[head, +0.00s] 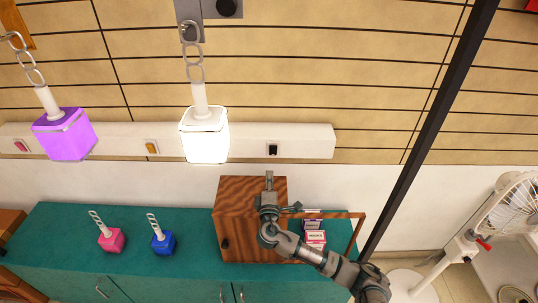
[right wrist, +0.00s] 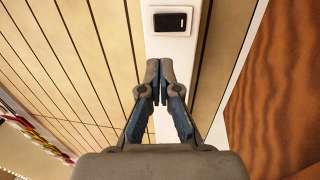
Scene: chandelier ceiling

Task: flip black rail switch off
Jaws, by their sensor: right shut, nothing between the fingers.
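The black switch (head: 272,149) sits near the right end of the white rail (head: 310,139) on the wall. In the right wrist view the black switch (right wrist: 171,20) shows close, beyond my fingertips. My right gripper (head: 269,182) is below the switch and in front of the wooden box. In the right wrist view its fingers (right wrist: 159,76) are shut with nothing between them. The tips look apart from the switch. A white cube lamp (head: 206,137) hangs lit from a chain in front of the rail. My left gripper is not in view.
The rail also has an orange switch (head: 151,147) and a red switch (head: 20,146). A purple cube lamp (head: 65,134) hangs at left. The wooden box (head: 236,222), pink cube (head: 111,240) and blue cube (head: 163,243) stand on the green cabinet (head: 60,225). A dark post (head: 430,125) rises at right.

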